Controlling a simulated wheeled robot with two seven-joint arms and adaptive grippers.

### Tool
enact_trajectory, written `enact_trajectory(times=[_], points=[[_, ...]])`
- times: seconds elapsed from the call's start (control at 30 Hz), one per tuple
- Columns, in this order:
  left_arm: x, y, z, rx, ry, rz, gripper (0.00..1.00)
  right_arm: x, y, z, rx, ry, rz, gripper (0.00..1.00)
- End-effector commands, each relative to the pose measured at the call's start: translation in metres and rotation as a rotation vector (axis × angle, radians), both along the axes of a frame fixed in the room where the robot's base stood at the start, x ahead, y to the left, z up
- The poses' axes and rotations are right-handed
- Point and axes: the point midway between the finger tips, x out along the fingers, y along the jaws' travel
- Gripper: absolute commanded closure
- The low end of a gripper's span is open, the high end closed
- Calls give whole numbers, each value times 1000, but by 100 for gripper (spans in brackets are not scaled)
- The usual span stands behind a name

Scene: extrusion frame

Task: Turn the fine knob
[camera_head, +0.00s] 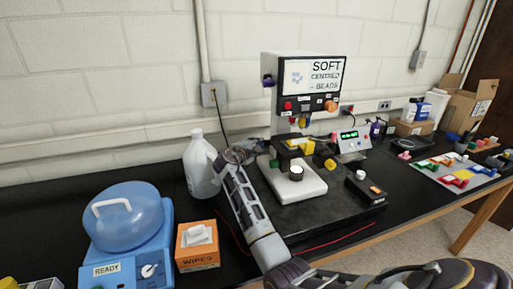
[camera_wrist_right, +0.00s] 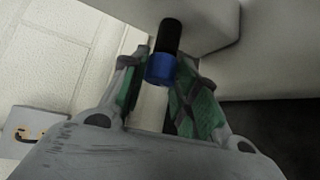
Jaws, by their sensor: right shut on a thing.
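The instrument (camera_head: 290,95) with a lettered screen stands on the bench against the wall, with a white base plate (camera_head: 305,188) in front. My right arm reaches up to its left side. My right gripper (camera_head: 238,153) is low beside the column there. In the right wrist view, a black knob with a blue end (camera_wrist_right: 161,69), seemingly the fine knob, sticks out of a pale housing (camera_wrist_right: 200,22). It sits between the green-padded fingers of my right gripper (camera_wrist_right: 168,75), which is shut on it. The head view hides this knob behind the gripper. My left gripper is out of view.
A white jug (camera_head: 201,165) stands close left of my right gripper. A blue domed machine (camera_head: 125,220) and an orange wipes box (camera_head: 197,258) are at the left front.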

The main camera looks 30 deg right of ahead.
Motion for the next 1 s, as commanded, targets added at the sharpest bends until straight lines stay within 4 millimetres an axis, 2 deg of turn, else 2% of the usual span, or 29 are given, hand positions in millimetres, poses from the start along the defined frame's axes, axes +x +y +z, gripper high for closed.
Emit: enact_trajectory(times=[0.23, 0.27, 0.4, 0.43, 0.8, 1.0], points=[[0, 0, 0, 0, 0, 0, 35, -1, 0, -2, 3, 4, -3, 94], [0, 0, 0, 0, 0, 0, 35, -1, 0, -2, 3, 4, -3, 69], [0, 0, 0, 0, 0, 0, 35, -1, 0, -2, 2, 4, -2, 51], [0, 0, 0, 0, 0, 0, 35, -1, 0, -2, 2, 4, -2, 49], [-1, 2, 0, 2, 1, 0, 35, -1, 1, 0, 1, 2, 0, 49], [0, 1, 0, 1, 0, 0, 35, -5, 10, 1, 1, 1, 1, 49]])
